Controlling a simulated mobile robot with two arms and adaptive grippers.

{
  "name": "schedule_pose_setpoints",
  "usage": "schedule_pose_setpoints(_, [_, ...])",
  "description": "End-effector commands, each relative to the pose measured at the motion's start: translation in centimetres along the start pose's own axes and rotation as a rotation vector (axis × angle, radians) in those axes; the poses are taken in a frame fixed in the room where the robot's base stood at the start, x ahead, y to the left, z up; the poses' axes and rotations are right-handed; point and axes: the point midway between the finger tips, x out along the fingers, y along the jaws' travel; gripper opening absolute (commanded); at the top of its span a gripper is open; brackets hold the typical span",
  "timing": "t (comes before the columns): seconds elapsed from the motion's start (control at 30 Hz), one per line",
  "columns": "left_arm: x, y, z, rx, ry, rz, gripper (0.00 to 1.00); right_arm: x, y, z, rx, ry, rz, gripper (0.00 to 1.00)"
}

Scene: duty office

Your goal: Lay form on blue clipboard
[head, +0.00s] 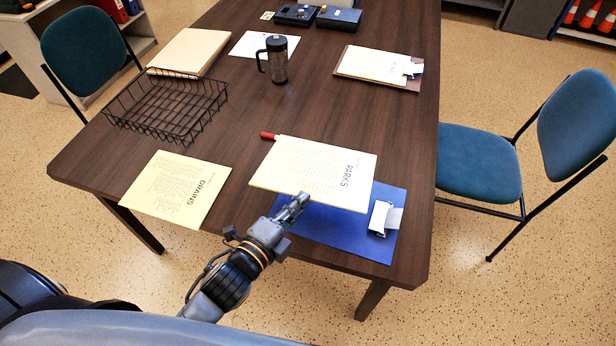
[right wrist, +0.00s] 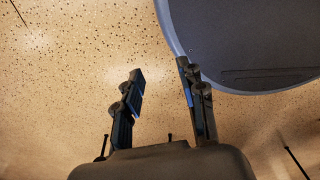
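The PARKS form (head: 315,170), a pale yellow printed sheet, lies over the upper left part of the blue clipboard (head: 345,235), hiding it there. The clipboard has a silver clip (head: 380,217) at its right end, clear of the sheet. My left gripper (head: 301,200) is at the sheet's near edge, its fingers close together and appearing to pinch that edge. The sheet looks slightly raised; I cannot tell whether it touches the board. My right gripper (right wrist: 165,105) shows only in the right wrist view, with its fingers apart and nothing between them, above the floor.
The DRAINS sheet (head: 175,188) lies at the table's left front edge. A wire tray (head: 165,128), a dark mug (head: 277,60) and a brown clipboard (head: 343,72) with a sheet stand farther back. A blue chair (head: 475,160) stands right.

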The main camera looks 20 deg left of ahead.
Motion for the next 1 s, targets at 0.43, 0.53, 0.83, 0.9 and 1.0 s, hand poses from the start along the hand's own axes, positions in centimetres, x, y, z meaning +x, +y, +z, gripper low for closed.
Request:
schedule_pose_setpoints(0.43, [2.4,0.7,1.8,-0.018,0.081,0.094,0.0,-4.5,-2.4,-1.2,0.001,0.013,-0.031,0.4])
schedule_pose_setpoints(0.53, [2.4,1.1,1.8,-0.018,0.081,0.093,0.0,-4.0,-2.3,-1.2,0.001,0.013,-0.029,0.4])
schedule_pose_setpoints(0.83, [2.7,2.8,1.9,-0.018,0.08,0.092,0.0,-2.1,-1.1,-0.9,0.003,0.011,-0.014,0.4])
schedule_pose_setpoints(0.9, [2.8,3.3,1.9,-0.017,0.08,0.092,0.0,-1.6,-1.0,-0.8,0.003,0.011,-0.012,0.4])
schedule_pose_setpoints(1.0, [2.9,4.0,1.9,-0.017,0.08,0.092,0.0,-0.9,-1.0,-0.8,0.003,0.011,-0.012,0.4])
